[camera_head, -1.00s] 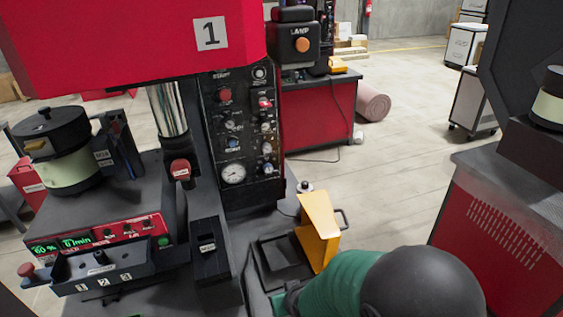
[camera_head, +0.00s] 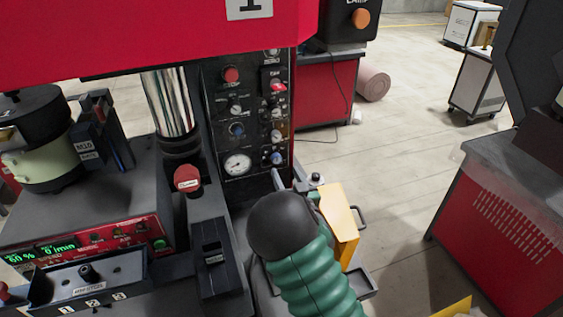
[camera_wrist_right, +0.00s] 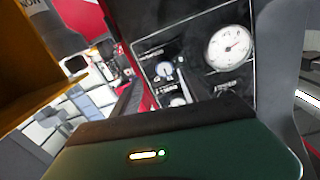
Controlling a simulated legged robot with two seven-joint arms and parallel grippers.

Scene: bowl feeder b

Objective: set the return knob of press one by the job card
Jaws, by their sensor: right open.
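The control panel of press one (camera_head: 256,147) stands left of centre in the head view, with several small knobs, a red button (camera_head: 231,75) and a round gauge (camera_head: 238,164). The knob labels are too small to read, so I cannot tell which is the return knob. A blue knob (camera_head: 277,157) sits low on the right side. My right gripper (camera_head: 290,181) is open in front of and below the panel, partly hidden by my dark wrist. In the wrist view the gauge (camera_wrist_right: 230,46) and a knob (camera_wrist_right: 165,70) lie beyond the gripper body. I cannot make out a job card.
A yellow part (camera_head: 340,222) stands close to the right of my right arm. A red knob (camera_head: 187,178) and a dark switch box (camera_head: 213,255) are left of it. A red cabinet (camera_head: 500,220) stands at the right. Open floor (camera_head: 405,160) lies between.

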